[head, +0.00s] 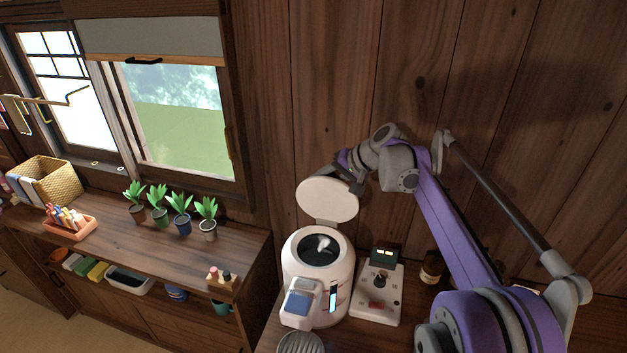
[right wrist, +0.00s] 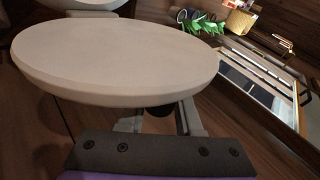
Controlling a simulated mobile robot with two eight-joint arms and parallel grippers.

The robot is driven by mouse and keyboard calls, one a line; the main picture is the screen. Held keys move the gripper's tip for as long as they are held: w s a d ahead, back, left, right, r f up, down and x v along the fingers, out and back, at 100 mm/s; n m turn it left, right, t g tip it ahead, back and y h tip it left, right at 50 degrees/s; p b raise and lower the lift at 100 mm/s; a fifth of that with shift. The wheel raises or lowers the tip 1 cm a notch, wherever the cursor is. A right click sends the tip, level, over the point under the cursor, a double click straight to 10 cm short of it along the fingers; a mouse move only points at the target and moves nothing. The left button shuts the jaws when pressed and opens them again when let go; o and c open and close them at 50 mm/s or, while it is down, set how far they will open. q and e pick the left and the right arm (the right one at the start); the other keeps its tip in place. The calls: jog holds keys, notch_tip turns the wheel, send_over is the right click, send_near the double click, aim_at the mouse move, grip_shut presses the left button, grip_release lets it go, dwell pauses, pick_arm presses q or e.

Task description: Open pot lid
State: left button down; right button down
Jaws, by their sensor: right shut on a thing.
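The white pot (head: 318,285) stands on the counter at lower centre in the head view. Its round white lid (head: 328,201) is raised and tilted up at the back, and the dark inside of the pot shows, with a small pale thing in it. In the right wrist view the lid (right wrist: 115,55) is a large pale oval close to the camera. My right gripper (head: 350,178) is at the lid's upper right edge, shut on it; its fingertips are mostly hidden behind the lid. My left gripper is in neither view.
A small scale-like device (head: 379,290) stands right of the pot, with a dark jar (head: 431,268) beyond it. A wooden shelf (head: 150,240) with several potted plants (head: 180,213) is at the left. A wooden wall (head: 335,80) stands close behind my arm.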

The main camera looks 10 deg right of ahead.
jog(key=shift+w+d+f, duration=0.1)
jog(key=shift+f, duration=0.05)
dwell(0.4)
jog(key=c, duration=0.6)
grip_release()
jog(key=v, duration=1.1)
jog(key=shift+w+d, duration=0.1)
jog(key=shift+w, duration=0.05)
